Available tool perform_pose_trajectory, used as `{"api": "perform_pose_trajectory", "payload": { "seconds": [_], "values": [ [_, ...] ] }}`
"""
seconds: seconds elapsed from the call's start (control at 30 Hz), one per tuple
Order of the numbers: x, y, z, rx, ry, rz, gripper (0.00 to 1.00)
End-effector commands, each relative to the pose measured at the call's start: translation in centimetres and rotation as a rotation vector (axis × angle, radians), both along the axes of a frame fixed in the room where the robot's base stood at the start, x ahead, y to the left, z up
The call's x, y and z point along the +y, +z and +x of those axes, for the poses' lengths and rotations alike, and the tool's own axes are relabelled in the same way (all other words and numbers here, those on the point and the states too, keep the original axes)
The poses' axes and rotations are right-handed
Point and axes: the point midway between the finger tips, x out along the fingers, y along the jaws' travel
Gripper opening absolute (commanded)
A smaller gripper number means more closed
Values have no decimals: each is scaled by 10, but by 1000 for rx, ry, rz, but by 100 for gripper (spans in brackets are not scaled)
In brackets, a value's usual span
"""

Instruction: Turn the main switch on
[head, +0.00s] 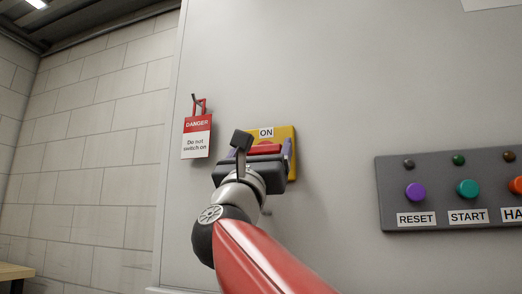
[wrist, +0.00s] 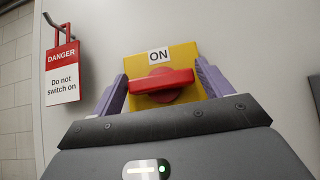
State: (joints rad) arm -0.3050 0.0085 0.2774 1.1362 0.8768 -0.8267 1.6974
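The main switch is a yellow plate (wrist: 187,58) with a red rotary handle (wrist: 161,81) and an "ON" label above it. The handle lies roughly horizontal, across the direction of the label. My gripper (wrist: 161,76) is open in front of the switch, with one purple finger on each side of the handle. No contact between fingers and handle can be made out. In the head view the gripper body covers the lower part of the yellow plate (head: 291,170), and the red handle (head: 265,149) shows just above it.
A "DANGER Do not switch on" tag (head: 197,143) hangs with a red lock (head: 201,105) from a hook left of the switch. A grey button panel (head: 440,172) is on the cabinet to the right. The cabinet face between them is bare.

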Motion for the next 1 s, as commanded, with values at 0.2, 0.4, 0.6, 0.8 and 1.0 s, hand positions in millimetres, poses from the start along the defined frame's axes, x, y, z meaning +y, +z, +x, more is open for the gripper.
{"api": "perform_pose_trajectory", "payload": {
  "seconds": [0.2, 0.4, 0.6, 0.8, 1.0],
  "values": [
    [0, 0, 0, 0, 0, 0, 49],
    [0, 0, 0, 3, -1, -7, 45],
    [-1, -1, -1, 22, 0, -60, 45],
    [-2, -1, -1, 65, -1, -182, 45],
    [-3, 2, -2, 128, -1, -352, 45]
  ]
}}
